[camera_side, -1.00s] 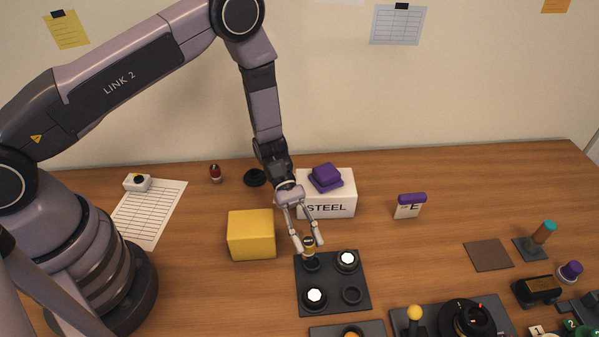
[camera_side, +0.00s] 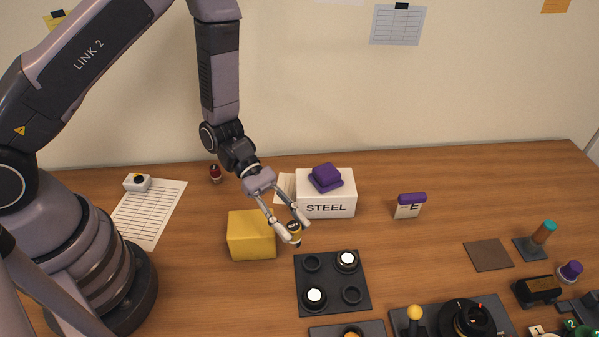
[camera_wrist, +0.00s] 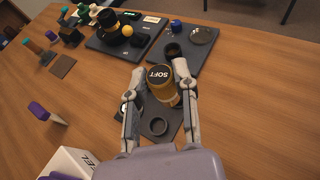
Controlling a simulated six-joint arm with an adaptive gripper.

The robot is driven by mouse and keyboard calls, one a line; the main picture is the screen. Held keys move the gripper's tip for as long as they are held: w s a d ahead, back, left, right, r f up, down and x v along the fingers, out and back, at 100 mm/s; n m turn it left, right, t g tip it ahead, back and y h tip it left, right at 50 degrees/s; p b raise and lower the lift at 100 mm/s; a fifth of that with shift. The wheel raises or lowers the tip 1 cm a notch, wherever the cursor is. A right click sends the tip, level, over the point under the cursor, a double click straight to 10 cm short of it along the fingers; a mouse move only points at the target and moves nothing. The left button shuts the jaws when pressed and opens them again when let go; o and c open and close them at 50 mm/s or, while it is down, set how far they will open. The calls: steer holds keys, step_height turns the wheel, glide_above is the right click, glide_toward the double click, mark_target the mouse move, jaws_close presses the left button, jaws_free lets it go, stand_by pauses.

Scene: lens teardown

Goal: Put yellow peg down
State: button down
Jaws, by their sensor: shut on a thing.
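My gripper (camera_side: 290,230) is shut on the yellow peg (camera_side: 295,240), a small yellow cylinder with a dark top. In the wrist view the peg (camera_wrist: 163,88) sits between both fingers (camera_wrist: 157,92), and its black top reads "SOFT". In the side view I hold it just right of the yellow block (camera_side: 251,242), up and left of the dark socket tray (camera_side: 332,284). The tray's back left and front right sockets are empty. White-topped pieces stand at its back right (camera_side: 347,259) and front left (camera_side: 314,297).
The white STEEL box (camera_side: 326,206), with a purple piece (camera_side: 325,177) on it, stands behind my gripper. Dark boards (camera_side: 437,323) with parts fill the front right. Bare table lies between the tray and the brown square (camera_side: 488,254).

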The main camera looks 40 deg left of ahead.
steer(key=w+d+n+t, duration=0.5)
steer(key=w+d+t, duration=0.15)
steer(key=d, duration=0.35)
steer(key=w+d+f, duration=0.5)
steer(key=w+d, duration=0.1)
steer(key=w, duration=0.1)
steer(key=w+d+f, duration=0.3)
steer(key=shift+w+d+f, duration=0.15)
steer(key=shift+d+f, duration=0.15)
steer(key=shift+w+d+f, duration=0.15)
steer(key=shift+f, duration=1.55)
steer(key=c, duration=0.9)
jaws_free()
steer(key=shift+f, duration=0.15)
